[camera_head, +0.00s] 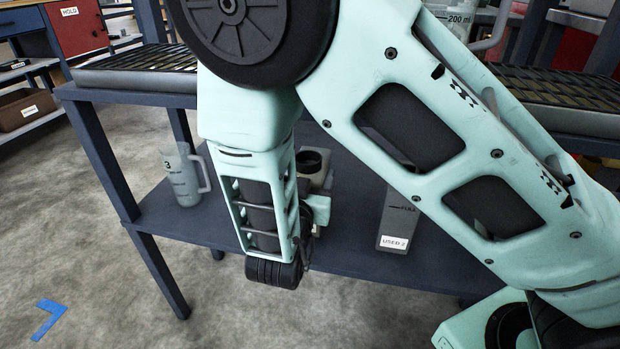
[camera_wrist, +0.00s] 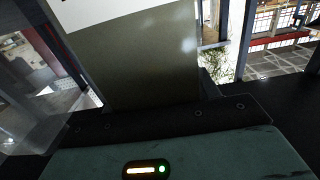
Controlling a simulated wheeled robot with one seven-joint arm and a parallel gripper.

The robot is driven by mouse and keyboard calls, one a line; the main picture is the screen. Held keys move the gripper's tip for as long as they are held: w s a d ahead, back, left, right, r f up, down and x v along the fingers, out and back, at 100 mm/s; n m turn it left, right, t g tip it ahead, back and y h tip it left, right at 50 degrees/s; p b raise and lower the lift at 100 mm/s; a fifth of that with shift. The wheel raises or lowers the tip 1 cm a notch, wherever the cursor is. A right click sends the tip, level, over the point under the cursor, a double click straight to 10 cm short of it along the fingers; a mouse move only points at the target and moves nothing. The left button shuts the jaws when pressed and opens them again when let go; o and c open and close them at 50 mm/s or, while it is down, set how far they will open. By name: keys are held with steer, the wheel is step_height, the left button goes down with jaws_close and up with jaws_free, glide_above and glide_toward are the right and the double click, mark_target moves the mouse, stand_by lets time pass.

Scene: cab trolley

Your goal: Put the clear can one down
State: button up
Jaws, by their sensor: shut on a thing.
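A grey-olive can (camera_head: 322,182) with a dark round opening on top shows partly behind my wrist in the head view, over the lower shelf. My gripper (camera_head: 318,210) is shut on it. In the wrist view the can's flat side (camera_wrist: 150,65) fills the middle, with the edge of a white label at the top, and my gripper (camera_wrist: 170,120) is right against it. The can looks roughly upright. My arm hides its lower part, so I cannot tell whether its base touches the shelf. Its label text is not readable.
The dark blue lower shelf (camera_head: 345,235) holds a clear jug marked 3 (camera_head: 183,178) at left and a grey container labelled USED 2 (camera_head: 393,222) at right. Ribbed trays (camera_head: 135,75) lie on the upper level. A trolley leg (camera_head: 160,265) stands at front left.

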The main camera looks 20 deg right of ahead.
steer(key=o, duration=1.4)
steer(key=shift+f, duration=0.1)
